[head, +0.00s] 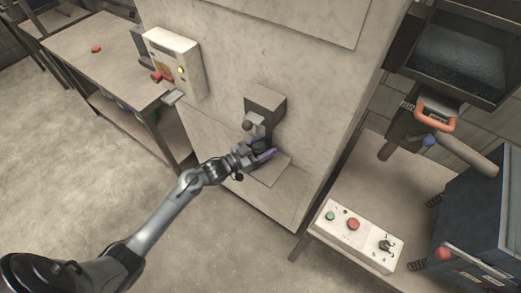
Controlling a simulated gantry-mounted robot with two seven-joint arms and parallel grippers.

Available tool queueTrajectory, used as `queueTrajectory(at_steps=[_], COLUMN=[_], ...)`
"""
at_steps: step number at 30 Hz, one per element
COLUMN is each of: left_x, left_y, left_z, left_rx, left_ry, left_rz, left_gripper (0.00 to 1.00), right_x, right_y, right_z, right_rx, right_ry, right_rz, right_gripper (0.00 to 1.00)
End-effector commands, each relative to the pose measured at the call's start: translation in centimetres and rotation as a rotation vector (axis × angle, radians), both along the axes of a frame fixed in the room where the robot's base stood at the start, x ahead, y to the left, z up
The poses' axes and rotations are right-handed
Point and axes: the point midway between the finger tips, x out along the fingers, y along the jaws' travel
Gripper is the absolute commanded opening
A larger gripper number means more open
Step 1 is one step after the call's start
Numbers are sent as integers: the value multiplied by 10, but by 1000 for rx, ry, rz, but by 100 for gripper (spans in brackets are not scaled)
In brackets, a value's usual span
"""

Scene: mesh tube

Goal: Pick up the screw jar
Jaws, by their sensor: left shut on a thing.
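My left gripper (262,157) reaches in from the lower left to a small shelf (268,174) on the front of the tall pale machine. It is shut on a small dark jar (260,145), which shows only in part between the purple-tipped fingers. The jar is just under a dark dispenser block (266,102) with a round knob (247,125). I cannot tell whether the jar touches the shelf. My right gripper is not in view.
A control box (176,62) with a red handle and yellow light is mounted left of the dispenser. A workbench (112,62) stands at the back left. A button panel (358,236) and dark blue machine (475,215) stand at the right. Open floor (60,150) lies left.

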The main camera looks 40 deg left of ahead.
Motion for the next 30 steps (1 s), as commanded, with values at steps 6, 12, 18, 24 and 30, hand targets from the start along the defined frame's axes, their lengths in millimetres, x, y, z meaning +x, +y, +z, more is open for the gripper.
queueTrajectory(at_steps=[6, 12, 18, 24, 30], left_x=[0, 0, 0, -12, -30], left_y=[0, 0, 0, 5, 12], left_z=[2, 6, 14, 15, 15], left_rx=[1, 1, 0, 0, 2], left_ry=[-1, -3, -2, 1, 0], left_rz=[0, 0, 0, 1, 0], left_gripper=[21, 21, 21, 21, 21], right_x=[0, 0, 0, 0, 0], right_y=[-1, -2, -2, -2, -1], right_z=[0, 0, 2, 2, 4], right_rx=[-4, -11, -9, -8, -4], right_ry=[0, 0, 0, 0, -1], right_rz=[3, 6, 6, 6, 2], right_gripper=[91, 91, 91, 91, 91])
